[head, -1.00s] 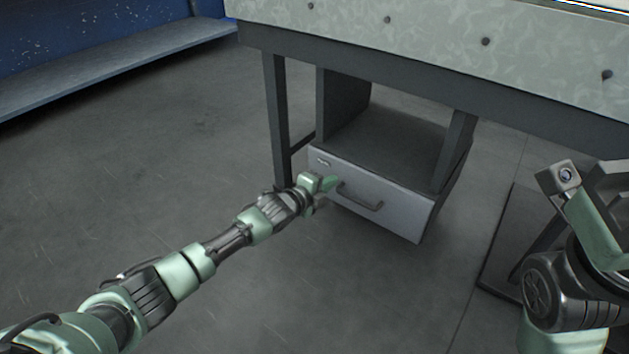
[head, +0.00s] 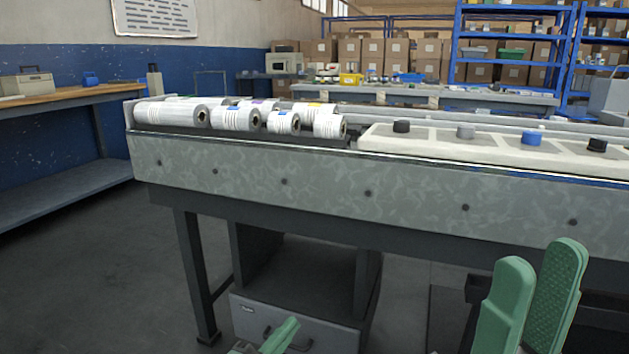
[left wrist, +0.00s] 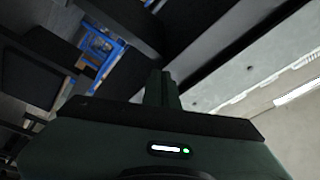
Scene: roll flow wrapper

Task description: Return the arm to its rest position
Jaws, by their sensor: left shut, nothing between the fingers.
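My left gripper (head: 282,334) shows only as a green fingertip at the bottom of the head view, in front of the drawer (head: 318,332). It is shut and empty. In the left wrist view its closed dark fingers (left wrist: 162,88) point up the picture with nothing between them. The rest of my left arm is hidden below the head view. My right gripper (head: 541,254) is at the lower right of the head view, its two green fingers upright and apart with nothing between them.
A long table (head: 330,192) spans the head view, with white rolls (head: 168,114) and a pale panel with knobs (head: 450,142) on top. The drawer cabinet (head: 300,278) stands under it. A workbench (head: 60,96) is at left. Floor at lower left is clear.

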